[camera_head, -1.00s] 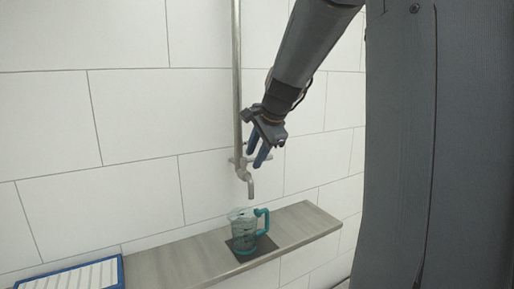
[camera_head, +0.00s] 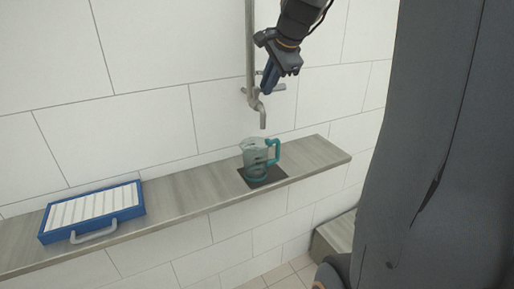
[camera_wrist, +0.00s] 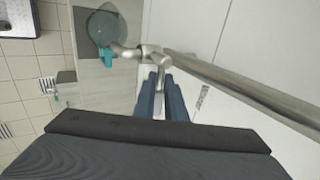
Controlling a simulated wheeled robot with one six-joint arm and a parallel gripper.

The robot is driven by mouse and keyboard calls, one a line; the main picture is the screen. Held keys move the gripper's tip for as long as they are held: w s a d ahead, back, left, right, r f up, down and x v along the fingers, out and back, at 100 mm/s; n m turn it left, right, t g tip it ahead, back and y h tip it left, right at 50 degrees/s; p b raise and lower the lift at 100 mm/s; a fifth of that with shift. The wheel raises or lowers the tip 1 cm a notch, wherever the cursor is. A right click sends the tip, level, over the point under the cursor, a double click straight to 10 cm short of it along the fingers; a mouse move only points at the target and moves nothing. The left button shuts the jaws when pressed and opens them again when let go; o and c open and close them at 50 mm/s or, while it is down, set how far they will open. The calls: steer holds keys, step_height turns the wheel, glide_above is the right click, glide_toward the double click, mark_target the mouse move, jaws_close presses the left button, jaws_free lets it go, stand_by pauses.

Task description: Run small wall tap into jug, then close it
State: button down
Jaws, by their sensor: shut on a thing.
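The small wall tap (camera_head: 263,118) hangs from a vertical metal pipe, its curved spout pointing down. The clear jug (camera_head: 254,160) with a teal handle stands upright below the spout on a dark mat (camera_head: 268,179). It also shows in the wrist view (camera_wrist: 101,22). My gripper (camera_head: 268,86) is at the tap's handle, above the jug. In the wrist view its blue fingers (camera_wrist: 161,103) are shut on the tap handle (camera_wrist: 159,82), which lies between them. I see no water stream. The level inside the jug cannot be told.
A grey shelf (camera_head: 180,195) runs along the tiled wall under the tap. A blue tray (camera_head: 92,211) with white slats and a grey handle lies on its left part. The shelf is bare between the tray and the mat. The vertical pipe (camera_head: 250,40) rises beside my gripper.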

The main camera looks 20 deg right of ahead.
steer(key=shift+s+r+m+p, duration=0.15)
steer(key=shift+m+p, duration=0.15)
steer(key=shift+p, duration=0.45)
steer(key=m+p, duration=0.1)
steer(key=p, duration=0.1)
steer(key=h+p, duration=0.1)
steer(key=p, duration=0.1)
steer(key=m+p, duration=0.1)
steer(key=p, duration=0.1)
steer(key=shift+s+a+m+h, duration=0.25)
steer(key=shift+s+m+h, duration=0.05)
steer(key=shift+h, duration=0.1)
steer(key=shift+p, duration=0.65)
stand_by(0.4)
steer(key=n+b, duration=0.1)
steer(key=n+y+b, duration=0.1)
steer(key=shift+w+d+f+b, duration=0.2)
steer(key=shift+w+f+b, duration=0.1)
steer(key=shift+f+b, duration=0.05)
steer(key=shift+w+n+y+b, duration=0.1)
steer(key=shift+n+y+b, duration=0.25)
steer(key=shift+b, duration=0.35)
steer(key=shift+d+r+n+y+b, duration=0.15)
steer(key=shift+n+y+b, duration=0.2)
steer(key=shift+n+b, duration=0.4)
